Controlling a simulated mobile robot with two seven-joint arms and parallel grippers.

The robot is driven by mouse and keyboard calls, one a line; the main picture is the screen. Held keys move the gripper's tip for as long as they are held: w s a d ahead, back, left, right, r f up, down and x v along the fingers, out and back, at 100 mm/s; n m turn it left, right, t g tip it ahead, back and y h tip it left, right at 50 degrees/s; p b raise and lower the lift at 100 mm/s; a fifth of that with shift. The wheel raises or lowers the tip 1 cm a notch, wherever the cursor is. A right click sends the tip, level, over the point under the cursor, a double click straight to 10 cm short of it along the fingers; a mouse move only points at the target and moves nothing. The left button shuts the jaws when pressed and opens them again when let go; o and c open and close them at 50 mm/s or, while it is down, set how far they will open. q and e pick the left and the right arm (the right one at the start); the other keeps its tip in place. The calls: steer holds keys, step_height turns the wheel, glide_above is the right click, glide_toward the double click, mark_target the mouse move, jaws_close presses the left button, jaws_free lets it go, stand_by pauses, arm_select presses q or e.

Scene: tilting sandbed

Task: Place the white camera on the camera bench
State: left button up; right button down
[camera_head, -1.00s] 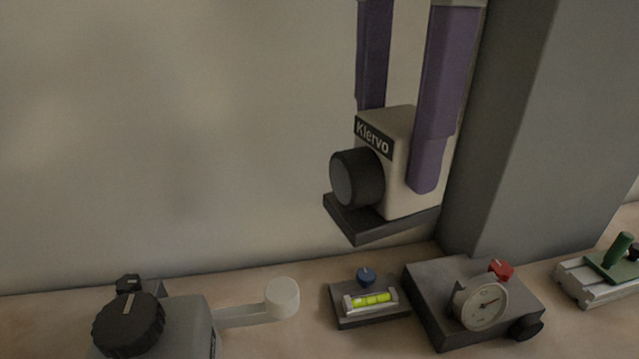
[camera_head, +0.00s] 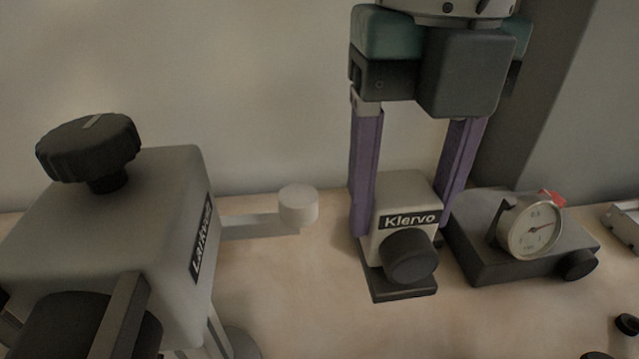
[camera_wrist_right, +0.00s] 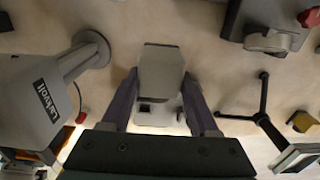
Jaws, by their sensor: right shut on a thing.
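The white camera (camera_head: 403,192), labelled Klervo, has a black round lens and a dark base plate. It is upright in the middle right of the head view, and its top also shows in the wrist view (camera_wrist_right: 162,68). My right gripper (camera_head: 406,212) is shut on it from above, with a purple finger on each side; the gripper also shows in the wrist view (camera_wrist_right: 160,85). The camera is low over the tabletop; I cannot tell whether its base touches anything. I cannot identify the camera bench for sure. My left gripper is not in view.
A dark block with a dial gauge (camera_head: 530,230) stands close right of the camera. A large grey device (camera_head: 150,210) with black knobs stands at left, its arm ending in a pale round cap (camera_head: 298,205). A black three-armed piece (camera_wrist_right: 262,115) lies right in the wrist view.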

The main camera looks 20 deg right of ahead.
arm_select(q)
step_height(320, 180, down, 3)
steer(key=b, duration=0.2)
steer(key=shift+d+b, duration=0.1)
steer(key=shift+b, duration=0.2)
arm_select(e)
step_height(320, 180, down, 13)
steer(key=shift+r, duration=0.1)
steer(key=shift+c, duration=0.7)
jaws_free()
arm_select(q)
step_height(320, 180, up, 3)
steer(key=p, duration=0.3)
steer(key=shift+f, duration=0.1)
arm_select(e)
step_height(320, 180, up, 12)
steer(key=shift+r, duration=0.1)
